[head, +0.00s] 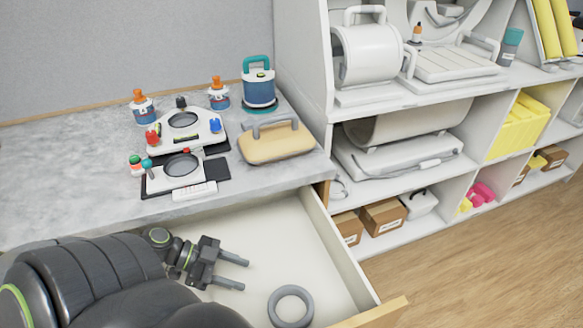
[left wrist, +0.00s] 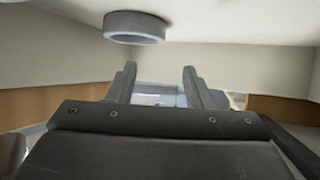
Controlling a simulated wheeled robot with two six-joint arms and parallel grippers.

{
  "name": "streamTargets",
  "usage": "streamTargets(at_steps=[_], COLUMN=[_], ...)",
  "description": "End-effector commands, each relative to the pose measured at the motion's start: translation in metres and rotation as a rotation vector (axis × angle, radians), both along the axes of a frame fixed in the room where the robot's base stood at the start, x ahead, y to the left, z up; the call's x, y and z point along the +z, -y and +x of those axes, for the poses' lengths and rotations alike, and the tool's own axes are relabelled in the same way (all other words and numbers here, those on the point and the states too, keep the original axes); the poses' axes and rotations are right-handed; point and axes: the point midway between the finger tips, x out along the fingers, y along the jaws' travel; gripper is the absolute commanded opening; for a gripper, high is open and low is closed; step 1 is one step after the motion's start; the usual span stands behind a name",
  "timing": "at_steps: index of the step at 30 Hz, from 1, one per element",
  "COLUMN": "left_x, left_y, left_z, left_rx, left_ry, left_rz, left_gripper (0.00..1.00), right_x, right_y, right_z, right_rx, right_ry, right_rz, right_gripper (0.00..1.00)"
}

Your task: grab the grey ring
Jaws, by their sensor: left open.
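The grey ring (head: 291,306) lies flat on the pale floor of an open drawer, near the drawer's front. My left gripper (head: 239,273) is inside the drawer area, to the left of the ring and a little farther back. Its two fingers are apart, point right and hold nothing. In the left wrist view the ring (left wrist: 135,27) appears at the upper left, apart from the open fingertips (left wrist: 159,70). My right gripper is not in view.
The open drawer (head: 335,248) has raised walls and a wooden front (head: 372,313). Above it, a marble counter (head: 75,180) holds bottles, a white device (head: 186,132) and a tan handled case (head: 274,143). White shelves (head: 400,165) stand at the right.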

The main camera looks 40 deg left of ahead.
Motion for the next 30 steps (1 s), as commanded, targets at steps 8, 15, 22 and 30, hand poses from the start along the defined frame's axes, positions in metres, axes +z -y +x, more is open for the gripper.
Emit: streamTargets(at_steps=[8,15,22,30], left_x=[-0.018,-0.033,-0.038,-0.056], left_y=[0.027,0.047,0.055,0.080], left_z=[0.024,0.040,0.047,0.068], left_rx=[0.001,0.002,0.000,0.002], left_ry=[0.005,0.003,0.001,0.002], left_rz=[-0.003,-0.003,-0.002,-0.004], left_gripper=[0.46,0.46,0.46,0.46], right_x=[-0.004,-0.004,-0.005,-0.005], right_y=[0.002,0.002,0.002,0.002], right_z=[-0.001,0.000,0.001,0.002], right_rx=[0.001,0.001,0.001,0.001], right_ry=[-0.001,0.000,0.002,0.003], right_rz=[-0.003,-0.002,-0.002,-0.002], right_gripper=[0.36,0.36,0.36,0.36])
